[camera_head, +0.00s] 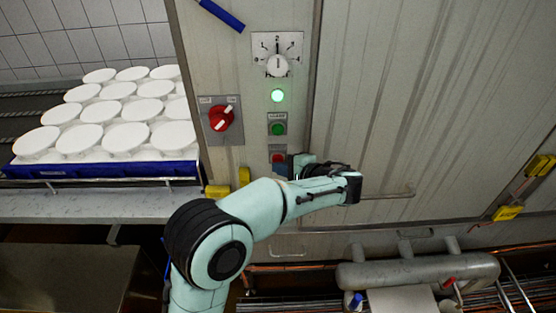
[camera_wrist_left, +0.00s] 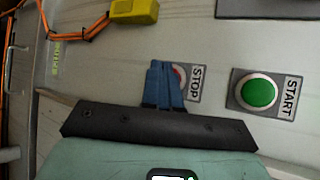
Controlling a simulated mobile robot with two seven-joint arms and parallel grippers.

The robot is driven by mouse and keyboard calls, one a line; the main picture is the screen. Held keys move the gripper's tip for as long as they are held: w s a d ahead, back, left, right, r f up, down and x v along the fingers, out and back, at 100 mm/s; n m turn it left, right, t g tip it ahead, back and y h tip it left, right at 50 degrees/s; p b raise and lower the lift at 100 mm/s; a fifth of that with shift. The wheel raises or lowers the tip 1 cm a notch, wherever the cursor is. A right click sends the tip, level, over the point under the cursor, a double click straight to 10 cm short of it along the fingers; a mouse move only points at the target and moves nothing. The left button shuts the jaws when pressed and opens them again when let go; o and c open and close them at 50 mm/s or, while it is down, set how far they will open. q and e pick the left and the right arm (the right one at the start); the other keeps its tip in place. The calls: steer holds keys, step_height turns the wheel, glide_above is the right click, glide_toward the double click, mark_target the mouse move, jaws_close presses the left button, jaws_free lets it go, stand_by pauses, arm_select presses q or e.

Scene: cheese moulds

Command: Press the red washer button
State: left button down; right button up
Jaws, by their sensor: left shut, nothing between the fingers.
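The red button (camera_head: 278,158) is on the grey wall panel, below the green button (camera_head: 279,129). In the left wrist view the red button (camera_wrist_left: 180,76) sits on a plate marked STOP and is partly hidden behind my blue fingers. My left gripper (camera_head: 289,166) is at the lower right of the red button in the head view. Its fingers (camera_wrist_left: 163,78) are shut and empty, with the tips overlapping the button in the picture. I cannot tell whether they touch it. My right gripper is not in view.
The green START button (camera_wrist_left: 257,93) is close beside the STOP plate. A red rotary switch (camera_head: 221,118), a lit green lamp (camera_head: 277,95) and a dial (camera_head: 277,64) share the panel. A blue tray (camera_head: 105,170) of white moulds stands left. Pipes run below right.

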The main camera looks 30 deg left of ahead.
arm_select(q)
steer(key=shift+w+a, duration=0.25)
steer(key=shift+w, duration=0.15)
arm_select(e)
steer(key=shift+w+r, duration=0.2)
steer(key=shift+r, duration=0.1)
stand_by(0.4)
arm_select(q)
steer(key=shift+s, duration=0.1)
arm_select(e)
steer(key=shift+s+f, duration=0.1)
arm_select(q)
steer(key=shift+s+d, duration=0.45)
steer(key=shift+s, duration=0.3)
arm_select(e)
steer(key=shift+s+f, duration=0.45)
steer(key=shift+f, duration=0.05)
